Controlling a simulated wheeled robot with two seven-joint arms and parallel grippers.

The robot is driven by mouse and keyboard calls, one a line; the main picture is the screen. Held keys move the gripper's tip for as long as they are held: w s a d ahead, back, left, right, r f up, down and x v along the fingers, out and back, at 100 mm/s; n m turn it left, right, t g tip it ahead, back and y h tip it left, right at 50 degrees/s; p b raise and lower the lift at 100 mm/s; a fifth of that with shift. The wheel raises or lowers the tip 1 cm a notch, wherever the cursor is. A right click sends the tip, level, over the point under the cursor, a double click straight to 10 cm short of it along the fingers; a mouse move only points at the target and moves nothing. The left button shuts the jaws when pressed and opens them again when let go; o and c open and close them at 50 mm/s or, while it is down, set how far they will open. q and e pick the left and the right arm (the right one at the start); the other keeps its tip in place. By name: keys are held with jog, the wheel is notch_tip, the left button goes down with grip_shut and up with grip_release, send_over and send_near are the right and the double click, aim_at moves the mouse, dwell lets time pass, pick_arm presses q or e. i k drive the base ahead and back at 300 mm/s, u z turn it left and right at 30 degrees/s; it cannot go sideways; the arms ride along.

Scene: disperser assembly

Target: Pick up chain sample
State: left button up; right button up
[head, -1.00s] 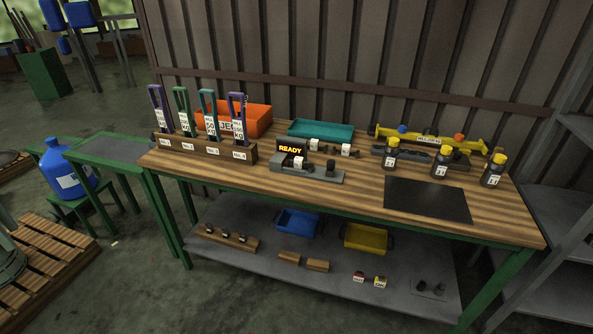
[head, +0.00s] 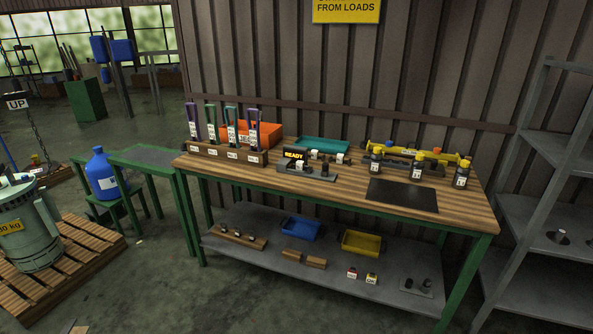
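No thing in view is plainly marked as the chain sample. A wooden rack (head: 205,154) at the left end of the workbench holds several upright, long loop-shaped pieces with white labels. From left to right they are a purple loop (head: 192,117), a green loop (head: 211,120), a teal loop (head: 231,122) and another purple loop (head: 253,126). The label writing is too small to read surely. A dark chain (head: 37,135) hangs below an UP sign (head: 17,102) at the far left. Neither of my grippers is in view.
The workbench (head: 330,190) also carries an orange bin (head: 265,129), a teal tray (head: 322,145), a device reading READY (head: 294,155), dark bottles (head: 417,170) and a black mat (head: 402,195). A grey shelf (head: 540,170) stands right. Open floor lies in front.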

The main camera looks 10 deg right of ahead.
aim_at(299, 164)
jog(key=u, duration=0.65)
jog(key=i, duration=0.95)
jog(key=u, duration=0.75)
jog(key=i, duration=1.2)
jog(key=z, duration=0.35)
jog(key=i, duration=0.75)
jog(key=z, duration=1.45)
jog(key=i, duration=0.65)
jog(key=z, duration=0.65)
